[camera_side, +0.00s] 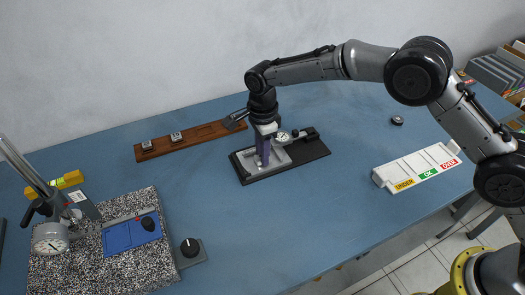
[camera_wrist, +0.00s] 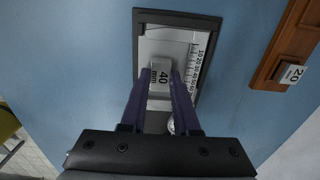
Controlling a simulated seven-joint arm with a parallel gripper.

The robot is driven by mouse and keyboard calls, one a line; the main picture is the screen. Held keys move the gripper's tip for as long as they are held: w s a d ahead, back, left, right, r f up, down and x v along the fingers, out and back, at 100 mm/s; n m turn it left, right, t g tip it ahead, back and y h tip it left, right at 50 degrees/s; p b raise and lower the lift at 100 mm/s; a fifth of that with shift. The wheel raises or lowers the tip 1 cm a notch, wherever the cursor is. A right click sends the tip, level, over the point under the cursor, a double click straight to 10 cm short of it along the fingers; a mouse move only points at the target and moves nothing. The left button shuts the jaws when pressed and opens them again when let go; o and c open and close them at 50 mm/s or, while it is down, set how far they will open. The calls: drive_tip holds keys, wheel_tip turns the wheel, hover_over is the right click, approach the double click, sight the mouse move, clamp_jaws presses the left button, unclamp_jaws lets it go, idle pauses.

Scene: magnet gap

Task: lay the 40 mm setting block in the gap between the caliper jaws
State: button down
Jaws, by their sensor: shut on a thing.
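My gripper (camera_wrist: 161,75) is shut on the grey setting block (camera_wrist: 160,82), which is marked "40 mm" and sits between the purple fingertips. In the wrist view the block is over the pale plate of the caliper fixture (camera_wrist: 170,32), with a printed scale along its right side. In the side view my gripper (camera_side: 262,162) points down over the left part of the fixture (camera_side: 312,150), which has a dark base and a dial. The fingers mostly hide the block there. I cannot tell whether it touches the plate or how it lies relative to the jaws.
A wooden rack (camera_side: 160,150) with two small blocks stands behind left; a block marked "20" (camera_wrist: 291,74) shows in the wrist view. A speckled stone plate (camera_side: 60,270) with a dial stand is front left. A white sorting tray (camera_side: 415,165) is right.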

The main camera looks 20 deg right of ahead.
drive_tip(key=shift+f, duration=0.15)
idle(0.3)
drive_tip(key=c, duration=0.6)
unclamp_jaws()
drive_tip(key=c, duration=0.5)
drive_tip(key=shift+r, duration=2.25)
drive_tip(key=o, duration=0.6)
